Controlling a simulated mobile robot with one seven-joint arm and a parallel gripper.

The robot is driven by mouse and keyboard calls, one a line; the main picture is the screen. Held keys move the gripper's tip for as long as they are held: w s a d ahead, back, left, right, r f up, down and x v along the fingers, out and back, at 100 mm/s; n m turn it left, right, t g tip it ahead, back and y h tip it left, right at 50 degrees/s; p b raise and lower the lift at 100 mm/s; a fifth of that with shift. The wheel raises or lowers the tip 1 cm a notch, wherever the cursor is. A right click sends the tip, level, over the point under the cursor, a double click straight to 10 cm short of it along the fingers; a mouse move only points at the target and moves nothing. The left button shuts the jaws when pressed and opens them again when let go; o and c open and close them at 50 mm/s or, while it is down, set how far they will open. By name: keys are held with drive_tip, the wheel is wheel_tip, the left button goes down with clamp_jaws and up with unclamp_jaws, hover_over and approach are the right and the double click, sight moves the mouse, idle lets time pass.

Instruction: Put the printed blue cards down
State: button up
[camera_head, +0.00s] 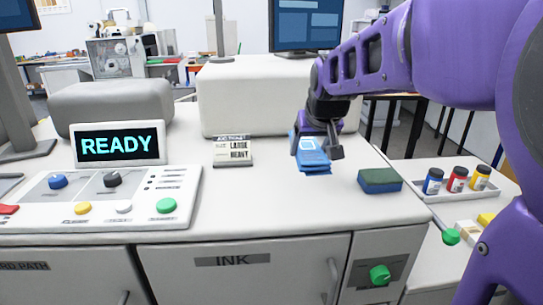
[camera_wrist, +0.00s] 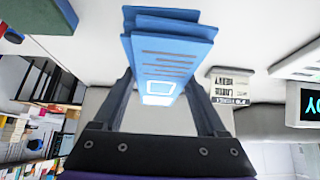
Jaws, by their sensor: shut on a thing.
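The printed blue cards (camera_head: 313,155) are a small stack with a pale square and lines printed on the face. My gripper (camera_head: 322,130) is shut on them near the right part of the white machine top (camera_head: 280,200). In the wrist view the cards (camera_wrist: 168,50) stand between the two dark fingers of my gripper (camera_wrist: 165,95). In the head view their lower edge appears above the white top; I cannot tell whether it touches. My gripper hides part of the stack.
A green and blue block (camera_head: 380,181) lies right of the cards. A small label stand (camera_head: 232,152) is to their left, before a white raised housing (camera_head: 260,95). A READY display (camera_head: 118,145) and button panel (camera_head: 110,205) are left. Ink bottles (camera_head: 457,180) stand right. The front middle is clear.

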sight(305, 183)
wheel_tip(305, 183, down, 8)
drive_tip(key=b, duration=0.4)
drive_tip(key=shift+r, duration=0.2)
drive_tip(key=shift+f+b, duration=0.15)
drive_tip(key=shift+b, duration=0.2)
drive_tip(key=shift+f, duration=0.15)
drive_tip(key=o, duration=1.5)
drive_tip(key=shift+o, duration=0.2)
